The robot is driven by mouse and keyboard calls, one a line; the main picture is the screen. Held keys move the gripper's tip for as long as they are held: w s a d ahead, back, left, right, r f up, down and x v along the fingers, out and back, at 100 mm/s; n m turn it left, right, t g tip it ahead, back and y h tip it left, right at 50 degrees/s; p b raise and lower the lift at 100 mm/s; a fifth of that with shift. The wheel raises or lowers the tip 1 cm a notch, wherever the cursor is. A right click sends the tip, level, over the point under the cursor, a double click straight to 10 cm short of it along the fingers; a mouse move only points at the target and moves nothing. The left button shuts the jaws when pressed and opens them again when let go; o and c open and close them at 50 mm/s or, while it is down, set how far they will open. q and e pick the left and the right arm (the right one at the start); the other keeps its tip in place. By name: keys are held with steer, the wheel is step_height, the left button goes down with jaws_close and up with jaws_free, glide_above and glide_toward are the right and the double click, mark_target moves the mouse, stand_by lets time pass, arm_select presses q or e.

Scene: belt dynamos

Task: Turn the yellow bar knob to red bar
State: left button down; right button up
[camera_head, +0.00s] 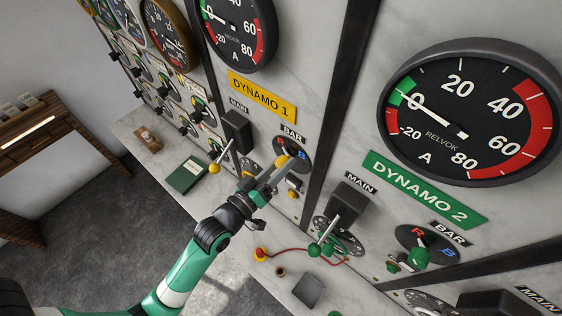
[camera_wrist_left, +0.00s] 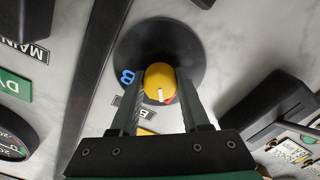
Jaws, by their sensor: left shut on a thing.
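The yellow bar knob (camera_head: 281,161) is on a round black dial (camera_head: 305,146) under the BAR label of the Dynamo 1 panel. The dial has a red R and a blue B. My left gripper (camera_head: 272,172) is shut on the yellow knob. In the left wrist view, the knob (camera_wrist_left: 158,78) sits between the two fingers of the gripper (camera_wrist_left: 161,90). The knob's white line points to the bottom of that view, close to a partly hidden red mark (camera_wrist_left: 171,99). The blue B (camera_wrist_left: 127,76) is left of the knob. My right gripper is not in view.
A black main switch (camera_head: 237,131) with a lever is left of the dial. The Dynamo 2 panel has a green bar knob (camera_head: 418,257) and another main switch (camera_head: 346,203). A green book (camera_head: 188,174) and a dark square item (camera_head: 309,290) lie on the ledge.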

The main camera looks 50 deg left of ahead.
arm_select(q)
steer(key=shift+n, duration=0.8)
steer(key=shift+c, duration=1.9)
jaws_free()
steer(key=shift+s, duration=0.1)
steer(key=s+d+b, duration=0.1)
steer(key=s+b, duration=0.1)
steer(key=s, duration=0.9)
steer(key=shift+s+d, duration=0.2)
steer(key=shift+d, duration=0.2)
